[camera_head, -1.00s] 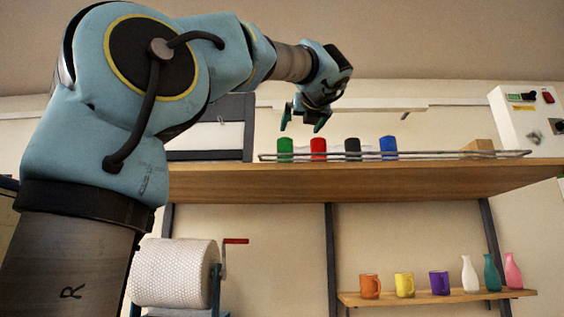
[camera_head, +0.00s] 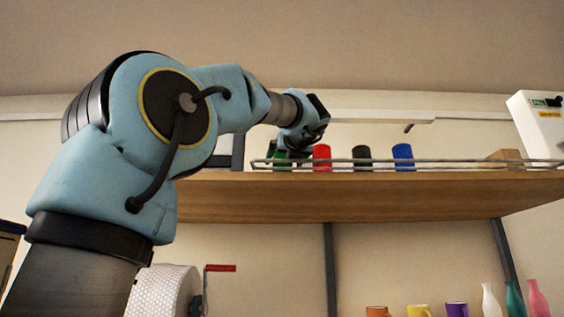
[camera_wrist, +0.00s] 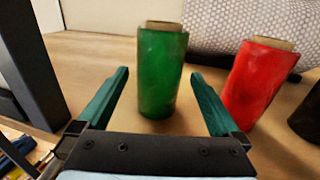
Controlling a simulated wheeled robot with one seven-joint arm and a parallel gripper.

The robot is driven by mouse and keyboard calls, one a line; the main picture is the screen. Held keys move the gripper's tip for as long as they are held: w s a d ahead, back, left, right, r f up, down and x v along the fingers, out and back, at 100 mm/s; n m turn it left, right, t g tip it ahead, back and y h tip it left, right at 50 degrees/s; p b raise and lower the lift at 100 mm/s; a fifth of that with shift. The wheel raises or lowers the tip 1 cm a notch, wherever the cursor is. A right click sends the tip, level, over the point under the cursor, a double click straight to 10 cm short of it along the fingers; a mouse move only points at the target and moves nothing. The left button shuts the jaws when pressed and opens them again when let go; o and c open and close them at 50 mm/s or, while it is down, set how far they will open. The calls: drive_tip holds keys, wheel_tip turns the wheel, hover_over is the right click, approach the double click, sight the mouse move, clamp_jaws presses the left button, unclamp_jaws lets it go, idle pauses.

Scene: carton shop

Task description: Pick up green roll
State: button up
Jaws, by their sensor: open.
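The green roll (camera_wrist: 161,75) stands upright on the wooden shelf in the wrist view. My gripper (camera_wrist: 160,80) is open, with one teal finger to the left of the roll and one to the right. Gaps show between the roll and both fingers. In the head view my gripper (camera_head: 292,158) is low at the shelf's left part and covers most of the green roll (camera_head: 279,152).
A red roll (camera_wrist: 257,75) stands just right of my right finger. A black roll (camera_head: 362,154) and a blue roll (camera_head: 402,154) stand further right. A metal rail (camera_head: 450,162) runs along the shelf (camera_head: 350,195) front. A dark post (camera_wrist: 32,70) is at the left.

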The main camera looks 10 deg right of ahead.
drive_tip(key=w+p, duration=0.1)
drive_tip(key=w, duration=0.2)
drive_tip(key=w+p, duration=0.1)
drive_tip(key=w, duration=0.1)
drive_tip(key=shift+w+a+f+p, duration=0.15)
drive_tip(key=shift+w+f+p, duration=0.1)
drive_tip(key=shift+w+p, duration=0.1)
clamp_jaws()
idle(0.6)
